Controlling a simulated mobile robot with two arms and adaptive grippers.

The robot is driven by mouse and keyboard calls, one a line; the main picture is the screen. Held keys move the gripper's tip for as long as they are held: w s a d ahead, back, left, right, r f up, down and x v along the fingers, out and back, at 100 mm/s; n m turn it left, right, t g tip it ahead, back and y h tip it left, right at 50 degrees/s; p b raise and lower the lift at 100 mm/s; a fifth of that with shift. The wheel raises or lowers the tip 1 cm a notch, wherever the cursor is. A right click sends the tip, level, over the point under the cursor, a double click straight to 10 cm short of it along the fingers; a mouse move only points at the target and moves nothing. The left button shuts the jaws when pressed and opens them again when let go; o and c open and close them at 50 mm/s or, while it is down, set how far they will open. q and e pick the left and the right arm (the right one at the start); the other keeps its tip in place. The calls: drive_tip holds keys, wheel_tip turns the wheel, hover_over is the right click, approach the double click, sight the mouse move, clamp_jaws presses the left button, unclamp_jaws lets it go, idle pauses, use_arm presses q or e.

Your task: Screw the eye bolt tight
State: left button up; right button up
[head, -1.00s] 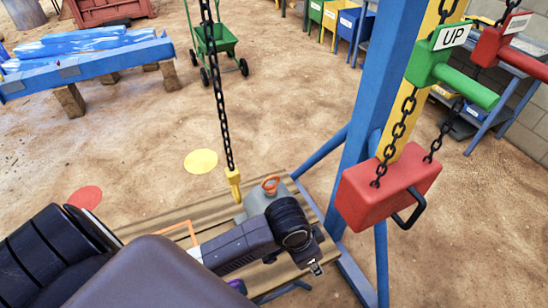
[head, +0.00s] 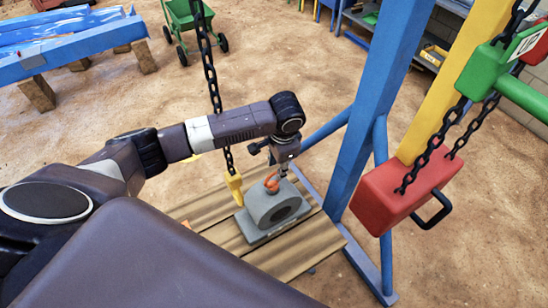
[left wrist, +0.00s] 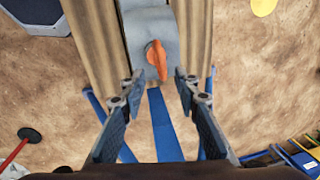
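The orange eye bolt (head: 272,182) stands on top of a grey cylindrical part with a flat base (head: 268,214), which rests on a wooden plank platform. My left gripper (head: 280,172) is right above and beside the eye bolt in the head view. In the left wrist view the open fingers (left wrist: 160,92) point toward the eye bolt (left wrist: 157,60), which shows as an orange ring seen nearly edge-on, a little beyond the fingertips and between their lines. Nothing is between the fingers. How far the bolt is screwed in cannot be told. My right gripper is not in view.
A yellow hook (head: 234,188) hangs on a black chain (head: 210,75) just left of the grey part. A blue post (head: 375,110) stands right of the platform (head: 295,262). A red hoist box (head: 405,192) and green handle (head: 495,70) hang farther right.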

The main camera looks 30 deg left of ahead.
sight(275, 173)
use_arm(q)
drive_tip(key=f, duration=0.2)
drive_tip(key=shift+w+a+f, duration=0.15)
drive_tip(key=shift+a+f, duration=0.1)
drive_tip(key=shift+f, duration=0.15)
drive_tip(key=shift+w+a+f+p, duration=0.15)
drive_tip(key=shift+f+p, duration=0.15)
drive_tip(key=shift+f, duration=0.35)
drive_tip(key=shift+a+f, duration=0.2)
drive_tip(key=shift+f, duration=0.5)
drive_tip(key=shift+c, duration=0.6)
clamp_jaws()
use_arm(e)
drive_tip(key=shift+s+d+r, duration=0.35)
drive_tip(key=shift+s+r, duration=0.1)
use_arm(q)
drive_tip(key=shift+o, duration=0.6)
unclamp_jaws()
